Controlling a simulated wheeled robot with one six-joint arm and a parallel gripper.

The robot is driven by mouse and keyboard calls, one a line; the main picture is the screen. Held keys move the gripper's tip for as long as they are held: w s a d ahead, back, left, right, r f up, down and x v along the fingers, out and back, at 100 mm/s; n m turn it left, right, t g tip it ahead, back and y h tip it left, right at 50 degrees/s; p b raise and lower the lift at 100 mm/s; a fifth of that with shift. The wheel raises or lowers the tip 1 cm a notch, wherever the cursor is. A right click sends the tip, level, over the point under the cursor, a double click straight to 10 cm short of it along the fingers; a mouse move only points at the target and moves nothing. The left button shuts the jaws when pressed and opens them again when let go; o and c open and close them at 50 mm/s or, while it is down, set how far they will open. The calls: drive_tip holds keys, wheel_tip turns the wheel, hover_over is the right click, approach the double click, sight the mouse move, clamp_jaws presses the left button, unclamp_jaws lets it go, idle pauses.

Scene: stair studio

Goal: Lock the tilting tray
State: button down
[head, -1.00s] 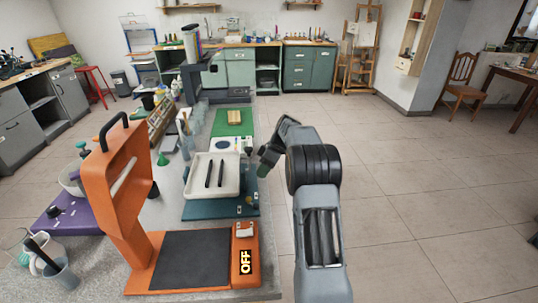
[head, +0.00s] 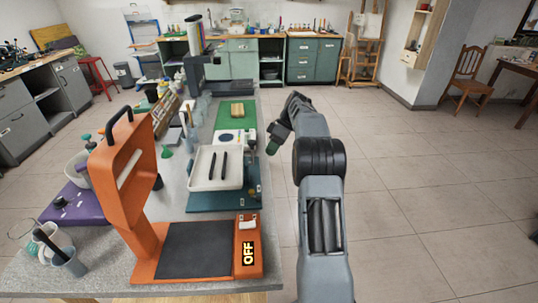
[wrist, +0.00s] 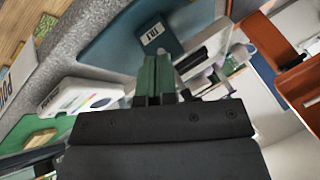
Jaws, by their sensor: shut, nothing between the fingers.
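The white tray (head: 203,184) sits on a teal base (head: 205,201) on the bench, with two black rods (head: 218,165) lying in it. In the wrist view the teal base (wrist: 115,38) carries a label reading TILT (wrist: 155,36), and part of the pale tray (wrist: 215,48) shows behind my fingers. My gripper (head: 272,149) is off the right side of the tray, apart from it in the head view. Its green fingertips (wrist: 155,72) are together and empty. I cannot make out the lock part clearly or tell its state.
An orange press (head: 135,195) with an OFF sign (head: 248,253) stands at the near end. A green mat (head: 230,122) with a wooden block (head: 237,110) lies beyond the tray. A purple base (head: 70,207) and cups (head: 68,262) are at left. Floor (head: 430,200) right of the bench is clear.

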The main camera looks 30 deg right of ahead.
drive_tip(key=shift+s+d+r+m+t+p, duration=0.1)
drive_tip(key=shift+s+d+m+t+p, duration=0.15)
drive_tip(key=shift+s, duration=0.3)
drive_tip(key=shift+s+d+m+t+p, duration=0.15)
drive_tip(key=shift+s+m+p, duration=0.15)
drive_tip(key=shift+s, duration=0.25)
drive_tip(key=x, duration=1)
drive_tip(key=shift+s+a+f, duration=0.2)
drive_tip(key=shift+s+a, duration=0.45)
drive_tip(key=shift+a, duration=0.15)
drive_tip(key=shift+s+a+f+p, duration=0.3)
drive_tip(key=shift+s+a, duration=0.3)
drive_tip(key=shift+a, duration=0.15)
